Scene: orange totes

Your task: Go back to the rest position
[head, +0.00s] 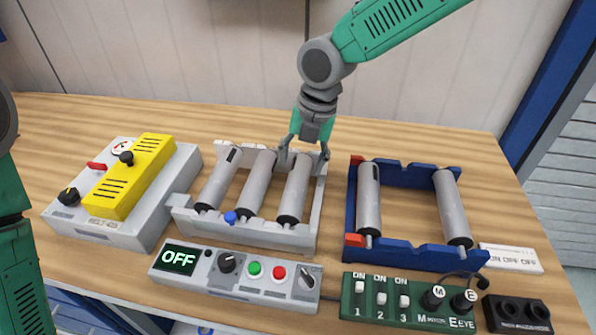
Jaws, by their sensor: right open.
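My right gripper (303,157) comes down from the top right and is open over the far end of the grey roller rack (308,233). Its fingers are around or just above the far end of the rightmost roller (296,188) in that rack; I cannot tell whether they touch it. Two more rollers, a middle one (256,182) and a left one (218,180), lie in the same rack. My left arm shows only as a part at the left edge, and its gripper is out of view.
A blue rack (420,256) with two rollers stands at right. A grey and yellow box (128,178) stands at left. A control panel reading OFF (236,273), a green switch box (409,300) and a black socket block (517,314) line the front. The table's back strip is clear.

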